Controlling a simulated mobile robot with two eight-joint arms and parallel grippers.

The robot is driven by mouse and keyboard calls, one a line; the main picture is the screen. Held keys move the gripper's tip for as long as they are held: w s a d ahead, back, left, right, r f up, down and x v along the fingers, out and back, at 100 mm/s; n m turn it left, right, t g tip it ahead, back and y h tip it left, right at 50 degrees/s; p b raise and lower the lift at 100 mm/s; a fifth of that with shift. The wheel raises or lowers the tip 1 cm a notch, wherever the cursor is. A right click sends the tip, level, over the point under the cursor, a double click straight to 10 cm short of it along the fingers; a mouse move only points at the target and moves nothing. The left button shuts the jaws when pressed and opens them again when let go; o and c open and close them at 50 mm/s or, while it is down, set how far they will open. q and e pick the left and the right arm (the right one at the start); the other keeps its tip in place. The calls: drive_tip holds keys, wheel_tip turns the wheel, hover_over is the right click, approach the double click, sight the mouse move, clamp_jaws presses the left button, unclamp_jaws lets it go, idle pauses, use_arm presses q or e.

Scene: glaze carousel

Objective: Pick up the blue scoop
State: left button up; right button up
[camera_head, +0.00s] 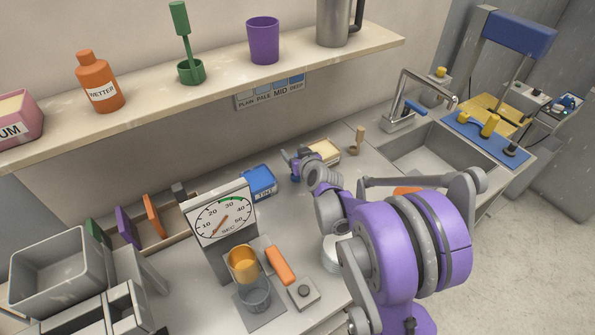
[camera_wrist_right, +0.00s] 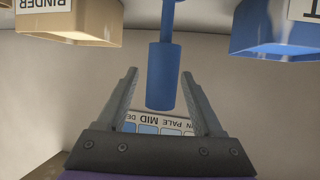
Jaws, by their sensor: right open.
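The blue scoop (camera_wrist_right: 160,78) shows in the right wrist view as a thick blue cylinder handle on a thinner stem, cut off by the top edge. My right gripper (camera_wrist_right: 159,73) is open, with one finger on each side of the handle and a visible gap on both sides. I cannot tell how deep the handle sits between the fingers. In the head view my right gripper (camera_head: 296,162) is small, at the back of the counter between the blue tub and the cream tub. The scoop cannot be made out there. My left gripper is not in view.
The blue tub (camera_head: 258,182) and the cream binder tub (camera_head: 325,151) stand close on either side of my right gripper. A shelf (camera_head: 215,95) with bottles and cups runs above. A dial timer (camera_head: 222,215) stands in front, and a sink (camera_head: 430,155) lies to the right.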

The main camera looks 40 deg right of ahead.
drive_tip(key=shift+c, duration=0.3)
clamp_jaws()
drive_tip(key=shift+r, duration=0.15)
